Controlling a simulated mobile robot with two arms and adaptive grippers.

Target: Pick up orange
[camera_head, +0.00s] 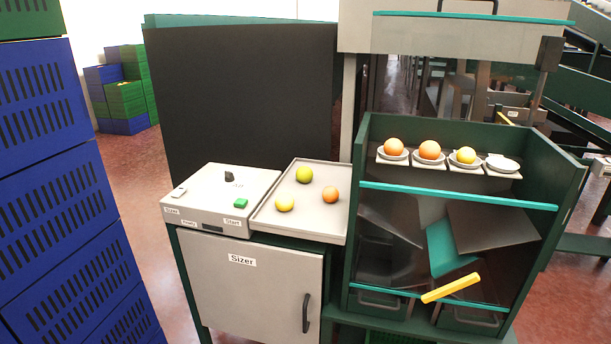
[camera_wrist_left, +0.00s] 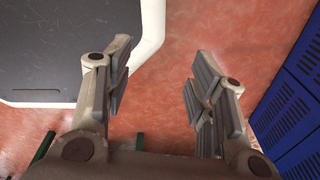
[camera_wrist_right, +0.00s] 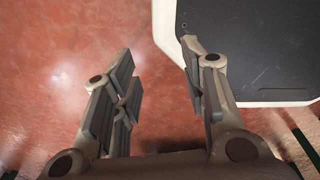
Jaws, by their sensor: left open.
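In the head view an orange-coloured fruit (camera_head: 330,194) lies on the grey tray (camera_head: 262,222) right of the Sizer panel. A yellow-green fruit (camera_head: 304,174) and a yellow fruit (camera_head: 285,203) lie on the same tray. Two orange fruits (camera_head: 394,147) (camera_head: 430,149) and a yellow-orange fruit (camera_head: 466,155) sit in white cups on the machine at right. My left gripper (camera_wrist_left: 158,88) is open and empty above the red floor in its wrist view. My right gripper (camera_wrist_right: 160,88) is also open and empty above the floor. Neither gripper shows in the head view.
The Sizer panel (camera_head: 215,195) has a green button (camera_head: 241,203) and a dark knob. A rightmost cup (camera_head: 502,163) looks empty. A yellow handle (camera_head: 450,288) sticks out from the machine's lower front. Blue crates (camera_head: 45,190) stand at left. A black panel (camera_head: 245,95) rises behind the Sizer.

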